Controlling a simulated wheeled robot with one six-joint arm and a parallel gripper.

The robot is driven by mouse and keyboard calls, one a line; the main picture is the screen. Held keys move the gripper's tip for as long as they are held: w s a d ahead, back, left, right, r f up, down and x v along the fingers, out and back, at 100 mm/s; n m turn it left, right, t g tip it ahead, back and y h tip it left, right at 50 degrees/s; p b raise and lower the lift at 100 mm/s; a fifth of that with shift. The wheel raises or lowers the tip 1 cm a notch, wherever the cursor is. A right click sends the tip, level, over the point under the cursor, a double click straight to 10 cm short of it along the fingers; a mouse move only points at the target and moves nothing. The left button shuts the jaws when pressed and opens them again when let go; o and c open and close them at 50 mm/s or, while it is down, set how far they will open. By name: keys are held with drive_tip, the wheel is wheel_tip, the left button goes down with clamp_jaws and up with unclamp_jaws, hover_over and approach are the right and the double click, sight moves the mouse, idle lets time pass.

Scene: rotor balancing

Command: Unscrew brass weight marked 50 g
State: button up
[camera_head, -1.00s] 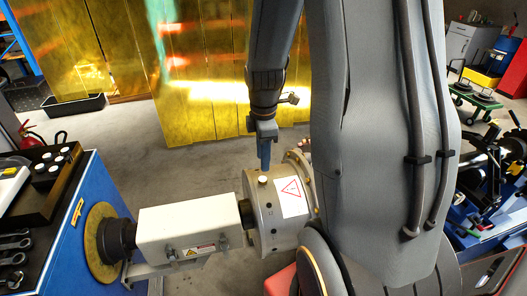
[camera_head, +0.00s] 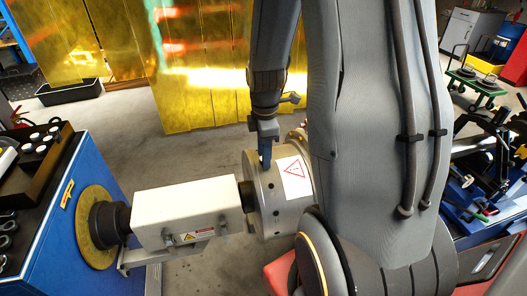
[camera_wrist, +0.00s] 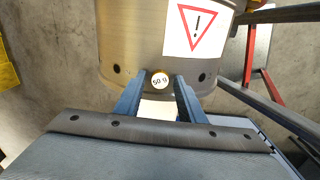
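The brass weight marked 50 g (camera_wrist: 159,80) sits in the curved side of the rotor drum (camera_wrist: 130,45), its white label facing the wrist camera. My gripper's (camera_wrist: 160,84) two blue fingers stand on either side of the weight. Whether they press on it or leave a small gap, I cannot tell. In the head view my gripper (camera_head: 265,158) points down at the top of the drum (camera_head: 268,215), and the weight is hidden behind the fingers.
Dark holes dot the drum's rim, and a warning label (camera_head: 294,181) is on its side. A white housing (camera_head: 185,213) joins the drum to the blue bench (camera_head: 95,185) at left. A yellow translucent screen (camera_head: 200,70) stands behind. Bare floor shows between.

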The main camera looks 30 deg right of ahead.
clamp_jaws()
drive_tip(key=n+p, duration=0.2)
drive_tip(key=n, duration=0.2)
drive_tip(key=shift+r, duration=0.2)
drive_tip(key=n+p, duration=0.3)
drive_tip(key=n, duration=0.1)
drive_tip(key=shift+n, duration=0.4)
drive_tip(key=shift+f+n, duration=0.1)
drive_tip(key=shift+n, duration=0.6)
drive_tip(key=n+p, duration=0.2)
drive_tip(key=n, duration=0.1)
drive_tip(key=shift+n+p, duration=0.35)
drive_tip(key=shift+n, duration=0.75)
